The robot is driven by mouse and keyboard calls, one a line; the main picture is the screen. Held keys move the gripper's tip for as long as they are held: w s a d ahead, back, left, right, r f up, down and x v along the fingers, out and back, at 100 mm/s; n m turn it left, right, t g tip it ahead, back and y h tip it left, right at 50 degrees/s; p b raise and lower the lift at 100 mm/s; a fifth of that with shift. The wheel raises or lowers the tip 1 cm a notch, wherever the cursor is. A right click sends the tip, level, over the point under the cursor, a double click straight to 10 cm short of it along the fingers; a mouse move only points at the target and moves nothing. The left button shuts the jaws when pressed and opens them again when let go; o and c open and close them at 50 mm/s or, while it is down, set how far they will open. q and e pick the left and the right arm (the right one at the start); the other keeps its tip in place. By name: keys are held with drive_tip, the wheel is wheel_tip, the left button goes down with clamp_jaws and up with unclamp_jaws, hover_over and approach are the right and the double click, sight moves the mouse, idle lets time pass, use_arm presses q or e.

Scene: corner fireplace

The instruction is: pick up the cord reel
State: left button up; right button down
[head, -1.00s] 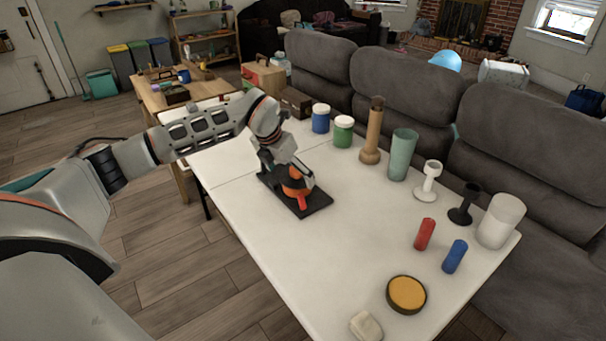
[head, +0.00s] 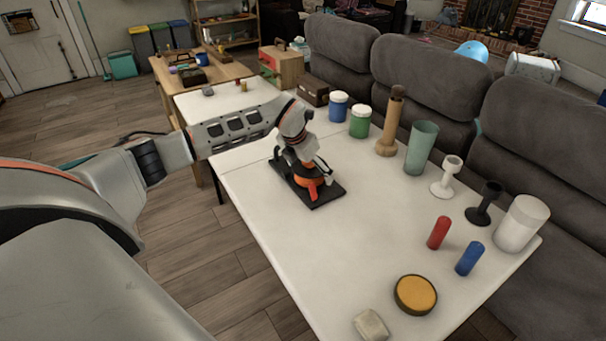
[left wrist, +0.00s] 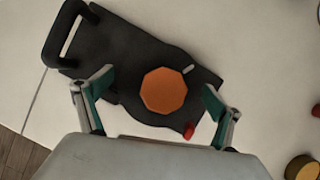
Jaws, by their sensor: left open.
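The cord reel has an orange hub (head: 303,188) on a flat black base (head: 327,196) and lies on the white table. A small red part sticks out at its near side. In the left wrist view the orange hub (left wrist: 164,91) and the black base with a handle at upper left (left wrist: 62,32) show clearly. My left gripper (head: 306,172) is over the reel. Its open fingers (left wrist: 159,85) stand on either side of the orange hub with gaps between. Whether the fingertips touch the base, I cannot tell. My right gripper is not in view.
On the white table (head: 300,262) stand a blue jar (head: 338,107), a green jar (head: 360,122), a wooden post (head: 390,128), a green tumbler (head: 421,150) and candle holders. A round tin (head: 415,295) lies near the front. A grey sofa lines the back. The table's middle is clear.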

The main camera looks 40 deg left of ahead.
use_arm(q)
drive_tip(key=c, duration=1.6)
drive_tip(key=shift+r, duration=0.1)
